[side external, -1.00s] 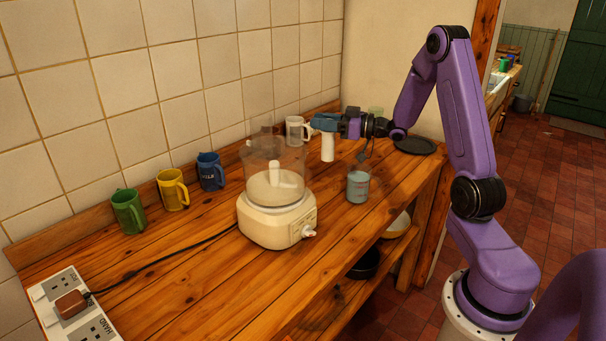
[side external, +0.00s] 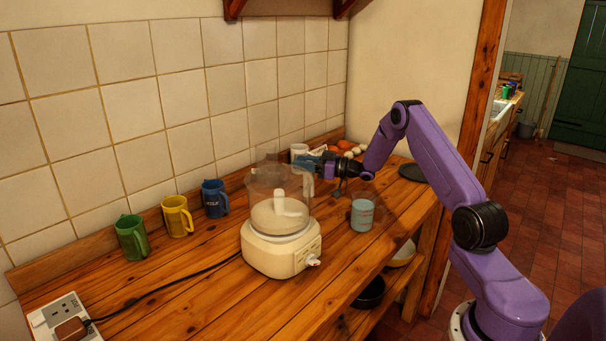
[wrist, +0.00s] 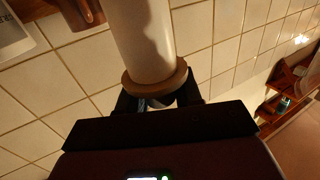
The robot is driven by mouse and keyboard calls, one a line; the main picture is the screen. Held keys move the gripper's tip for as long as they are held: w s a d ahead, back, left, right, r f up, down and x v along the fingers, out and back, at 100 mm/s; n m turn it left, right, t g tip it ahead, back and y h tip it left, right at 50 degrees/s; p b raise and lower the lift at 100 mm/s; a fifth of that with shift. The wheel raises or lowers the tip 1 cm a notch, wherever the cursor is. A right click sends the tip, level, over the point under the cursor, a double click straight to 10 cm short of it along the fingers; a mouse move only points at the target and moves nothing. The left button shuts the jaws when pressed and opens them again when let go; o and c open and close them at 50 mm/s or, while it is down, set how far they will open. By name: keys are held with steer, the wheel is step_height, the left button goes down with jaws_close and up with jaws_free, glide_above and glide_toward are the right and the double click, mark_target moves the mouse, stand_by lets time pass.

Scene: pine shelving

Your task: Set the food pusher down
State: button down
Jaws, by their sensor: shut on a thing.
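The food pusher (wrist: 146,40) is a pale cylinder with a tan flange at one end, clear in the wrist view. My gripper (wrist: 160,100) is shut on it at the flange end, and the shaft extends away from the fingers. In the side view my gripper (side external: 312,163) is low over the back of the counter, just right of and behind the food processor's clear bowl (side external: 262,190).
The cream food processor base (side external: 275,255) stands close by. A white mug (side external: 298,151) and eggs (side external: 352,150) are behind my gripper. A measuring cup (side external: 362,214) stands to the front right, a dark round plate (side external: 413,173) farther right. Blue (side external: 214,198), yellow and green mugs line the left.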

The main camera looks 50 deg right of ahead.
steer(key=shift+w+d+f, duration=0.1)
steer(key=shift+w+f, duration=0.05)
steer(key=shift+f, duration=0.1)
steer(key=shift+w+f, duration=0.1)
steer(key=shift+f, duration=1.5)
steer(key=shift+f, duration=0.1)
steer(key=c, duration=0.8)
jaws_free()
steer(key=v, duration=0.7)
steer(key=shift+s+d, duration=0.1)
steer(key=shift+s, duration=0.15)
